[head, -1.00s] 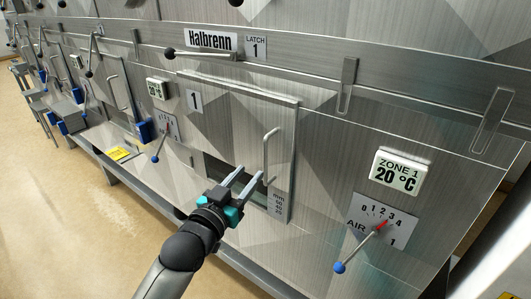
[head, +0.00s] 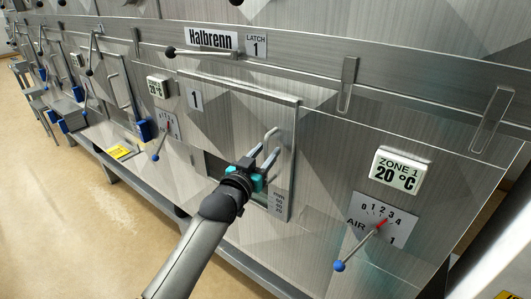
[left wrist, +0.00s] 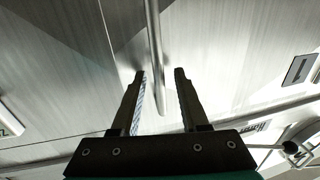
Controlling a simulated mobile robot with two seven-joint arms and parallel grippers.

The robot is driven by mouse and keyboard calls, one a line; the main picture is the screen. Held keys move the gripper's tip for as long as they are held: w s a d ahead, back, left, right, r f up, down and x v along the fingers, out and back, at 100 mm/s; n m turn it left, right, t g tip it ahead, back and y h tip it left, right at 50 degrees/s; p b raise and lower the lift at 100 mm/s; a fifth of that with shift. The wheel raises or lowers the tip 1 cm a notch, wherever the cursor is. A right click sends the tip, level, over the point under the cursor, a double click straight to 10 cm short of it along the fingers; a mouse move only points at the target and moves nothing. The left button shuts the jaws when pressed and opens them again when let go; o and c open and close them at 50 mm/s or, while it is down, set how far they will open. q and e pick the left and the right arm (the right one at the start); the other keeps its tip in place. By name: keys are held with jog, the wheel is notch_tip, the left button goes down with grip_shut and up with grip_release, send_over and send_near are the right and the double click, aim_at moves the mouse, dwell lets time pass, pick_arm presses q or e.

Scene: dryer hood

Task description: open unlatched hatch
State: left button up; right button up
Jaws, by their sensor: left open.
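The hatch marked 1 (head: 232,115) is a brushed-metal panel low on the dryer hood. A dark strip (head: 214,166) shows at its lower edge, partly covered by my left gripper. Its upright bar handle (head: 269,137) is on the right side. My left gripper (head: 266,155) is open at the lower part of the handle. In the left wrist view the handle (left wrist: 154,45) comes down between the two fingertips of the gripper (left wrist: 160,73), with a gap on each side. The latch lever (head: 205,54) lies nearly level above the hatch. My right gripper is not in view.
An mm scale plate (head: 278,204) is right of the hatch's lower edge. A zone display (head: 396,171) and an air lever with a blue knob (head: 340,266) are further right. Another blue-knobbed lever (head: 156,156) is left. The floor (head: 60,210) at left is clear.

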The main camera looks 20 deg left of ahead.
pick_arm(q)
grip_shut()
dwell(1.4)
